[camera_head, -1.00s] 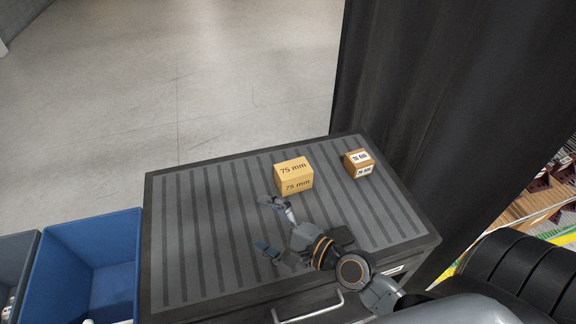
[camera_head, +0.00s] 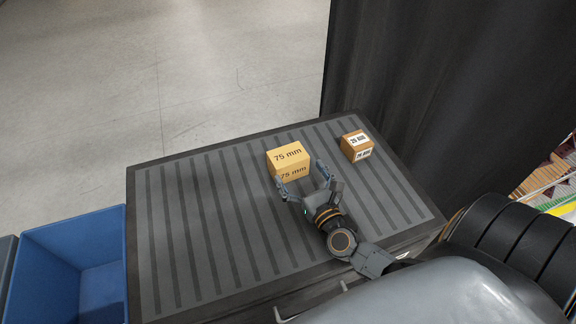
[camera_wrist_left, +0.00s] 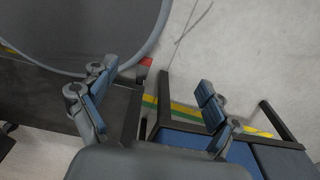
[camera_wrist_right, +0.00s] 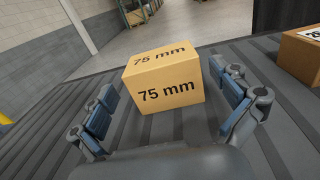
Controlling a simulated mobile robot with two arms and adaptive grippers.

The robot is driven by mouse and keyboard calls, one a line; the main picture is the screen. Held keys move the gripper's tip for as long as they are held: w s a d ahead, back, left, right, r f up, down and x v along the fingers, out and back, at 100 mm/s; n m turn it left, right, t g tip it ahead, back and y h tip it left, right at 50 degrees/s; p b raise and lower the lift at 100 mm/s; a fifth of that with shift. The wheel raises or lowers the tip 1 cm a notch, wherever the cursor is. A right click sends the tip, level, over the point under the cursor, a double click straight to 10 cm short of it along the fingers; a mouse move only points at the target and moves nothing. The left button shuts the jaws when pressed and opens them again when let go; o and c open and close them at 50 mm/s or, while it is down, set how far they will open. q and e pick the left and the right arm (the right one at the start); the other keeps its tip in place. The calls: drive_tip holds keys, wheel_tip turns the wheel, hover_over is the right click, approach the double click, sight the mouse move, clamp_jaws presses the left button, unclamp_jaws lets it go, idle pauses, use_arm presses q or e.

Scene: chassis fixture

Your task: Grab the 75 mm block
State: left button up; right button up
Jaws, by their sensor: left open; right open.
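The 75 mm block (camera_head: 287,157) is a light tan box with "75 mm" printed on its top and front. It sits on the ribbed grey top of a cabinet. My right gripper (camera_head: 301,181) is open just in front of it, with the fingertips near its front corners. In the right wrist view the block (camera_wrist_right: 165,80) stands ahead, between the lines of the two open fingers (camera_wrist_right: 171,103); I cannot tell whether they touch it. My left gripper (camera_wrist_left: 160,88) is open and empty, away from the block, in the left wrist view.
A smaller brown box with white labels (camera_head: 356,146) stands to the right of the block, also in the right wrist view (camera_wrist_right: 302,52). A blue bin (camera_head: 70,262) is left of the cabinet top (camera_head: 190,235). A dark curtain-like surface (camera_head: 420,80) rises behind on the right.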

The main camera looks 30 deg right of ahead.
sight(288, 154)
drive_tip(key=shift+w+r, duration=0.2)
drive_tip(key=shift+w, duration=0.3)
drive_tip(key=w, duration=0.1)
drive_tip(key=w+p, duration=0.1)
drive_tip(key=w, duration=0.2)
drive_tip(key=shift+w+d+p, duration=0.3)
drive_tip(key=shift+d, duration=0.1)
drive_tip(key=shift+w+f, duration=0.1)
drive_tip(key=shift+w, duration=0.4)
drive_tip(key=shift+s, duration=0.1)
drive_tip(key=shift+c, duration=0.8)
drive_tip(key=c, duration=0.8)
use_arm(q)
drive_tip(key=shift+w+r, duration=0.2)
drive_tip(key=shift+r, duration=0.35)
drive_tip(key=shift+w+r, duration=0.15)
drive_tip(key=shift+r, duration=0.35)
use_arm(e)
drive_tip(key=shift+c, duration=0.4)
drive_tip(key=shift+r, duration=0.2)
